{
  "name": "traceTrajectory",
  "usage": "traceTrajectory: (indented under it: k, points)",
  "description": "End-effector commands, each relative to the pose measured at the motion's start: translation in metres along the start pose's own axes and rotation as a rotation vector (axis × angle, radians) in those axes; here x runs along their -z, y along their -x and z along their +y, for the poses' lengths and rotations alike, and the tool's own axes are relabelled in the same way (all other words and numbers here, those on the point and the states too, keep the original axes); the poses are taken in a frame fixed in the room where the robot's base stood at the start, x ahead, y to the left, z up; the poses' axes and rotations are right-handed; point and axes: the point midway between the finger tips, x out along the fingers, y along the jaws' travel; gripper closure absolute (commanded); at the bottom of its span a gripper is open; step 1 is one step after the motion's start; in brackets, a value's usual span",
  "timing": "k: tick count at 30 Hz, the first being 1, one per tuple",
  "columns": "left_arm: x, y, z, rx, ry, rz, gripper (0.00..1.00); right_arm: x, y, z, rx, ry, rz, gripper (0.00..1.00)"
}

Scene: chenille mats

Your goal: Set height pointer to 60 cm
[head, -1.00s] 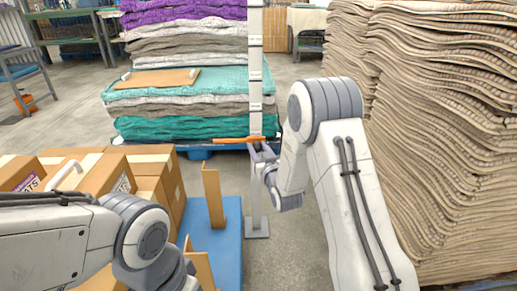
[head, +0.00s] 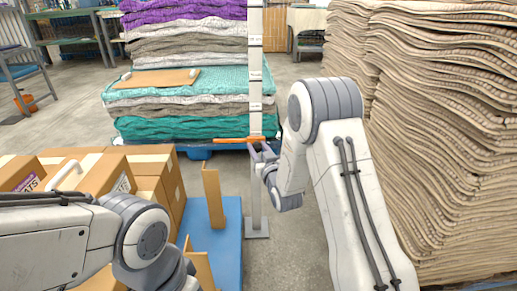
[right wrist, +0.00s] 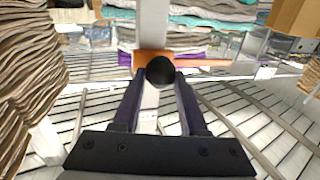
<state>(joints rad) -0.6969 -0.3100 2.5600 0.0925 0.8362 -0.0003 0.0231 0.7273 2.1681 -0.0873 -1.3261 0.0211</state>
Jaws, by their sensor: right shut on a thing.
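The height pointer (head: 230,140) is an orange slider with an arm reaching left, on a white upright post (head: 256,60) with dark marks. The post stands on a grey foot plate (head: 257,233). My right gripper (head: 262,150) is at the pointer, just right of the post. In the right wrist view the pointer (right wrist: 205,63) shows with a round black knob (right wrist: 160,70) between the fingertips, and my right gripper (right wrist: 160,88) is shut on that knob. The numbers on the post are too small to read. My left arm shows at lower left; its gripper is out of view.
A stack of teal, grey and purple mats (head: 185,100) lies on a blue pallet behind the post. A tall pile of beige mats (head: 440,140) stands at the right. Cardboard boxes (head: 150,170) and a blue platform (head: 228,245) are at the left.

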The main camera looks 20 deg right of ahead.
Motion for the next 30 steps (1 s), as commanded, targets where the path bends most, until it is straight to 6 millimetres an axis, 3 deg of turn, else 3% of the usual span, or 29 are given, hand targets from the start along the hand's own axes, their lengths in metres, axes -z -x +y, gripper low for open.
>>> traceTrajectory:
  k: [11, 24, 30]
  points:
    - [0.0, 0.007, 0.001, 0.0, 0.0, 0.0, 0.5, 0.008, 0.001, 0.0, 0.0, 0.0, -0.002, 1.0]
    - [0.004, 0.068, 0.005, 0.0, 0.0, 0.0, 0.5, 0.096, 0.001, 0.0, 0.001, 0.0, 0.0, 1.0]
    - [0.004, 0.07, 0.005, 0.0, 0.0, 0.0, 0.5, 0.1, 0.001, 0.0, 0.001, -0.001, -0.003, 1.0]
